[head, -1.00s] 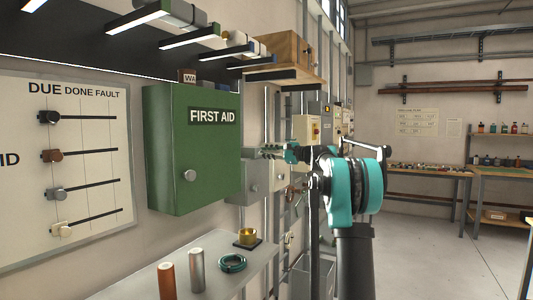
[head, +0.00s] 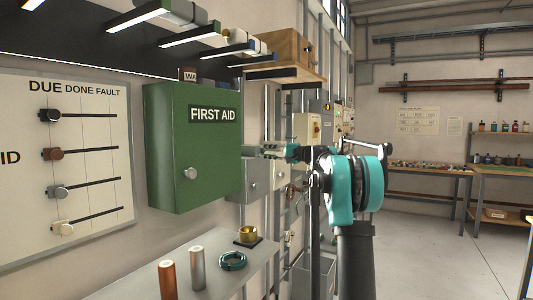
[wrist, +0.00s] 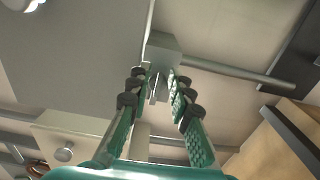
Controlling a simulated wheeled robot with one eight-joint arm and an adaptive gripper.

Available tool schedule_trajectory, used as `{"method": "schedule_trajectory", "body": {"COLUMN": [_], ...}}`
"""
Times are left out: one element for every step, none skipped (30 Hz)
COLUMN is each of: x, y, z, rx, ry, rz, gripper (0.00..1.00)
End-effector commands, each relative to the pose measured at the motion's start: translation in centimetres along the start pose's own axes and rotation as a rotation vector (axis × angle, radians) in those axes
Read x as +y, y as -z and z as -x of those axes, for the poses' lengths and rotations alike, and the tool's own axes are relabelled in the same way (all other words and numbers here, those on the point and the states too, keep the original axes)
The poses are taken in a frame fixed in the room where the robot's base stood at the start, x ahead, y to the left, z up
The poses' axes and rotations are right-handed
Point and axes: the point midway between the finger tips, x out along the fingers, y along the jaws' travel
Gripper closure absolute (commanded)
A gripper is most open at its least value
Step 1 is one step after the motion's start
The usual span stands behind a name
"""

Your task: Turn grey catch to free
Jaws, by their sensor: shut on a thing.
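A small grey catch (wrist: 154,88) shows in the wrist view as a thin upright piece between my fingers, in front of a grey block (wrist: 163,48) on the wall. My gripper (wrist: 162,80) has its teal, ribbed fingers on either side of it and is shut on it; the exact contact is hard to see. In the head view my gripper (head: 266,151) reaches left toward the wall, just right of the green first aid cabinet (head: 192,150). The catch cannot be made out in the head view.
A grey box (head: 254,181) sits on the wall below my gripper. A shelf (head: 215,262) holds two cylinders, a teal coil and a brass-coloured part. A wooden box (head: 284,48) stands on a shelf above. The floor to the right is clear.

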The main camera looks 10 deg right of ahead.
Motion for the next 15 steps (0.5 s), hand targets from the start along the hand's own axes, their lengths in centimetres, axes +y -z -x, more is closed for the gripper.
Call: {"method": "schedule_trajectory", "body": {"x": [0.13, 0.14, 0.14, 0.14, 0.14, 0.14, 0.15, 0.14, 0.15, 0.15, 0.15, 0.15, 0.15, 0.14, 0.14], "y": [0.0, 0.0, 0.0, 0.0, 0.01, 0.01, 0.01, 0.01, 0.01, 0.02, 0.02, 0.02, 0.02, 0.02, 0.02], "z": [0.06, 0.06, 0.06, 0.06, 0.06, 0.06, 0.06, 0.06, 0.06, 0.06, 0.06, 0.06, 0.06, 0.06, 0.06], "rx": [0.0, 0.0, 0.0, 0.0, 0.0, 0.0, 0.0, 0.0, 0.0, 0.0, 0.0, 0.0, 0.0, 0.0, 0.0], "ry": [-0.003, -0.003, -0.003, -0.003, -0.003, -0.003, -0.003, -0.003, -0.003, -0.003, -0.003, -0.003, -0.003, -0.003, -0.003], "rz": [0.007, 0.01, 0.013, 0.014, 0.015, 0.015, 0.016, 0.016, 0.015, 0.015, 0.015, 0.015, 0.015, 0.015, 0.015], "gripper": [1.0, 1.0, 1.0, 1.0, 1.0, 1.0, 1.0, 1.0, 1.0, 1.0, 1.0, 1.0, 1.0, 1.0, 0.78]}}
